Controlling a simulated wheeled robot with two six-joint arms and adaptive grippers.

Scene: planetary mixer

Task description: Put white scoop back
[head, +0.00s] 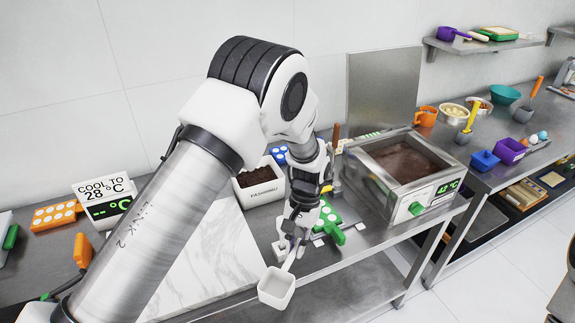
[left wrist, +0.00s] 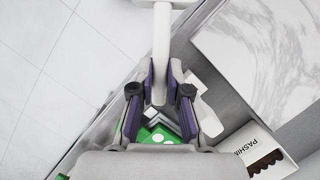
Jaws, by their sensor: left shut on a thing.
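The white scoop (head: 277,288) hangs in front of the steel table's front edge, with its square cup low and open upward. My left gripper (head: 295,232) is shut on its handle; the fingers hide part of the handle. In the left wrist view the scoop's white handle (left wrist: 161,45) runs up from between my left gripper's fingertips (left wrist: 160,85), and the cup is cut off at the top. A small white piece (head: 281,248) sits on the table close behind the gripper; I cannot tell whether it is a holder. My right gripper is not in view.
A white PASHMINA-like labelled bin (head: 260,192) of dark material stands behind the marble board (head: 215,250). A green piece (head: 336,234) lies right of the gripper. A steel warming basin (head: 404,168) stands further right. The floor in front is clear.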

